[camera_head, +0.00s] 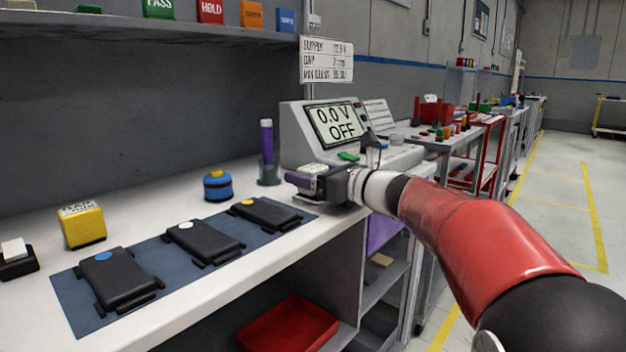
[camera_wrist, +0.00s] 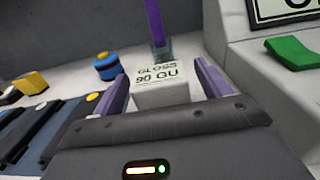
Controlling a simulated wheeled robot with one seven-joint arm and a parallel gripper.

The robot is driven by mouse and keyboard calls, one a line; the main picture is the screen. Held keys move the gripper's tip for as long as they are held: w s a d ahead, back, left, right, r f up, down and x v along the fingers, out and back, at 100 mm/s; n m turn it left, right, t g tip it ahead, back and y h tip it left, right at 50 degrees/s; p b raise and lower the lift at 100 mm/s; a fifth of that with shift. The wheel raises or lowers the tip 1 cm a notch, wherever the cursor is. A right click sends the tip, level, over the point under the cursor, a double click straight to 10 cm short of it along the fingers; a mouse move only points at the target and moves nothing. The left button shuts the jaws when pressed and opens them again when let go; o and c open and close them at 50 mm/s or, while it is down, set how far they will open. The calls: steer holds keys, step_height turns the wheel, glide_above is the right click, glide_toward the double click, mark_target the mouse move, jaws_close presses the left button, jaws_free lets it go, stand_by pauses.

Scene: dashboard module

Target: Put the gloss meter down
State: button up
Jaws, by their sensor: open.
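The gloss meter (camera_wrist: 160,97) is a pale block with "GLOSS 90 GU" on its top face. In the wrist view it sits between the two purple fingers of my gripper (camera_wrist: 160,72), with a narrow gap visible beside the fingers. In the head view the gloss meter (camera_head: 313,169) shows only as a pale top behind my gripper (camera_head: 302,181), at the bench's right end in front of the power supply. My gripper is open around it. Its underside is hidden, so I cannot tell exactly how it meets the white bench (camera_head: 205,290).
The power supply (camera_head: 293,125) reads "0.0 V OFF", close behind my gripper. A holder with a purple rod (camera_head: 267,140) and a blue pot (camera_head: 217,187) stand to the left. Several black modules lie on a blue mat (camera_head: 70,300). A yellow block (camera_head: 82,228) stands farther left.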

steer(key=c, duration=1.2)
steer(key=shift+r, duration=0.1)
steer(key=shift+c, duration=0.2)
